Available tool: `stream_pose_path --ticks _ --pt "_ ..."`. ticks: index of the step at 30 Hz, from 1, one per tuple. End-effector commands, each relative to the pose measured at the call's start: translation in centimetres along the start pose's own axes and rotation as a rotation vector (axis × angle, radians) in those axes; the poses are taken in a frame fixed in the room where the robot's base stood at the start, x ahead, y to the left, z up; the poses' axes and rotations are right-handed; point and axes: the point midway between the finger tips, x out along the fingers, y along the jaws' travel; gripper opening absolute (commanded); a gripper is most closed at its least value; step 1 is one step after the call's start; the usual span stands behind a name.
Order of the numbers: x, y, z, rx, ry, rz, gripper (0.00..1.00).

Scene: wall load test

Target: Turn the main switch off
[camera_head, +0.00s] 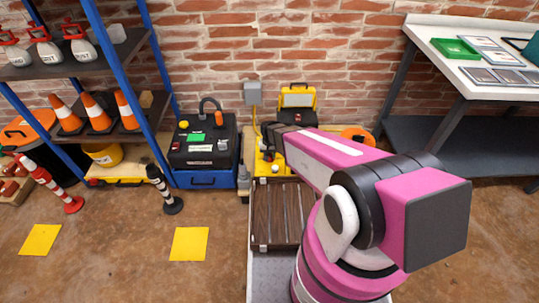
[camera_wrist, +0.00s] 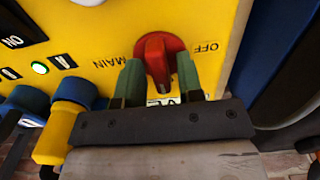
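The main switch, a red rotary knob (camera_wrist: 157,58), sits on a yellow panel (camera_wrist: 100,25) in the wrist view. The words MAIN and OFF are printed beside it and appear upside down. The knob's grip bar runs roughly up and down in the picture. My gripper (camera_wrist: 158,80) has its two green fingers on either side of the knob's lower part; whether they press on it I cannot tell. In the head view the yellow panel (camera_head: 262,167) is mostly hidden by my pink arm, and the knob cannot be made out.
A green lamp (camera_wrist: 39,68) glows on the panel, near a black ON plate (camera_wrist: 15,30). Blue and yellow connectors (camera_wrist: 72,100) stick out at lower left. A black-and-blue case (camera_head: 205,145) stands left of the panel; a workbench (camera_head: 480,65) stands right.

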Motion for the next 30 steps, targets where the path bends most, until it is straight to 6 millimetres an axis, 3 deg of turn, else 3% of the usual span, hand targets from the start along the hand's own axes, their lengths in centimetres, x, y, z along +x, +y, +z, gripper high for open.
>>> stream_pose_path --ticks 1,3,17,30 --pt "-0.01 0.00 0.00 0.000 0.000 0.000 0.17" --pt "-0.01 0.00 0.01 0.000 0.000 0.000 0.00" --pt "-0.03 0.00 0.01 -0.072 -0.001 0.000 0.00" --pt "-0.04 0.00 0.02 -0.431 -0.001 0.000 0.00"
